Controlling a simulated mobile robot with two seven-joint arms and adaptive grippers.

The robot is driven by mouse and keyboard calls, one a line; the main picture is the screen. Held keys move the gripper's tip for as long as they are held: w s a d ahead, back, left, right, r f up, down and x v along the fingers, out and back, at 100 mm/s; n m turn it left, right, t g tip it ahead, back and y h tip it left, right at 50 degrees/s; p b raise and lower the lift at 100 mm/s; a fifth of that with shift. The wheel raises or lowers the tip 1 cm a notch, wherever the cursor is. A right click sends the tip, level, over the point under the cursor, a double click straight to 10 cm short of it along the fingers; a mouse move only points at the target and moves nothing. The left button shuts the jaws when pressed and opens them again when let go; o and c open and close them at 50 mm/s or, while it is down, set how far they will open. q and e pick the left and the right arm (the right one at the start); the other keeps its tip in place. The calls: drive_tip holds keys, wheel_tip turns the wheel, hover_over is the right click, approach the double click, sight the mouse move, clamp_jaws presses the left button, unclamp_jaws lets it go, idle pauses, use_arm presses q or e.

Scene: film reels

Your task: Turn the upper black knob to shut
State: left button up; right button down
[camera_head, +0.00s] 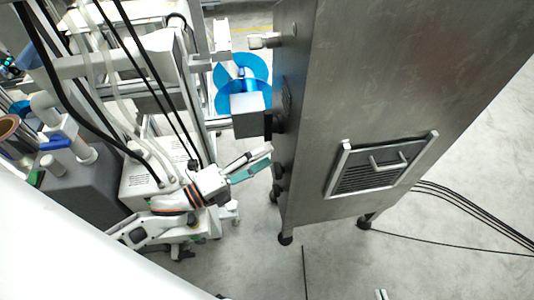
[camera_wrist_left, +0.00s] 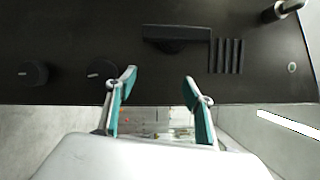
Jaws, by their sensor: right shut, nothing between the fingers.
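The upper black knob (camera_head: 278,171) sits on the narrow side of the metal cabinet, above a lower black knob (camera_head: 277,191). In the left wrist view the upper knob (camera_wrist_left: 102,70) is just left of the left finger's tip, and the lower knob (camera_wrist_left: 32,74) is further left. My left gripper (camera_head: 258,164) is open with nothing between its teal-padded fingers (camera_wrist_left: 158,82). It is close to the panel at about the upper knob's height; contact cannot be told. Only a small pale tip of my right gripper (camera_head: 380,294) shows at the bottom edge.
A grey box (camera_head: 249,112) and a blue fan-like part (camera_head: 240,77) lie above my left gripper. The cabinet (camera_head: 360,90) has a vented hatch (camera_head: 378,164) on its broad face. A black bar (camera_wrist_left: 176,36) sticks out beside the vents. Cables lie on the floor at right.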

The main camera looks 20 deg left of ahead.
use_arm(q)
drive_tip(key=v, duration=0.6)
idle(0.5)
idle(0.5)
